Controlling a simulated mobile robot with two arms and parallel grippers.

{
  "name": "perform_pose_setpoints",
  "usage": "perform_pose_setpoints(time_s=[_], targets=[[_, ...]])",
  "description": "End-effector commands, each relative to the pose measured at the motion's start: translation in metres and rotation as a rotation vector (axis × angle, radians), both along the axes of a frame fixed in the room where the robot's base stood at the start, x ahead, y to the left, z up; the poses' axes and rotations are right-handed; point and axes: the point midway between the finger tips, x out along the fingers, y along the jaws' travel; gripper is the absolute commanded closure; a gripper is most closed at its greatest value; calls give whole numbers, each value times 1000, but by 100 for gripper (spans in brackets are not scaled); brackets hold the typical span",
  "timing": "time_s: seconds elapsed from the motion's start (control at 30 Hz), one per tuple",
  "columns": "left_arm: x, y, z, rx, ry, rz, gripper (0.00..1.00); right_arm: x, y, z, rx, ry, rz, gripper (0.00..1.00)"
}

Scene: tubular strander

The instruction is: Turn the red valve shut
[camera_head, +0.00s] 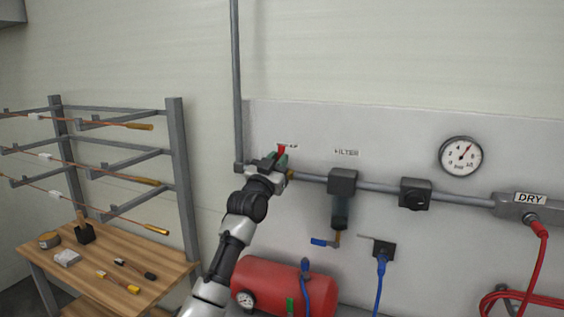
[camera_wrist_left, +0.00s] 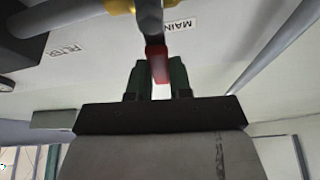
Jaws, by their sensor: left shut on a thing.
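The red valve handle (camera_head: 282,149) is on the grey pipe at the left end of the wall panel, by a label that is partly covered. In the left wrist view the red handle (camera_wrist_left: 157,62) runs between the two green fingers, below the grey valve body (camera_wrist_left: 149,15) and beside the MAIN label. My left gripper (camera_head: 274,161) is at the valve and shut on the red handle; its fingers also show in the left wrist view (camera_wrist_left: 158,80). The gripper hides part of the valve in the head view. My right gripper is not in view.
Right of the valve, the pipe carries a filter (camera_head: 342,182), a dark regulator (camera_head: 415,194) and the DRY block (camera_head: 530,206). A gauge (camera_head: 461,156) is above. A red tank (camera_head: 270,283) sits below. A wooden table (camera_head: 130,270) and a rack (camera_head: 181,180) stand left.

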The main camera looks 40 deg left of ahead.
Motion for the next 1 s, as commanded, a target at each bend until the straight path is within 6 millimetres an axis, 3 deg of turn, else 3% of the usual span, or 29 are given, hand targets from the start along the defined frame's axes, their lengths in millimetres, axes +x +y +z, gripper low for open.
perform_pose_setpoints(time_s=[0.3,0.87,0.9,1.0], targets=[[-1,6,0,-121,-26,-1,100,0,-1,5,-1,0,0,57],[-2,8,0,-148,-33,-2,100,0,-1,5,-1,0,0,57],[-2,8,0,-148,-33,-2,74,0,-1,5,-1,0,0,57],[-2,8,0,-146,-33,-1,59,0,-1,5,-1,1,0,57]])
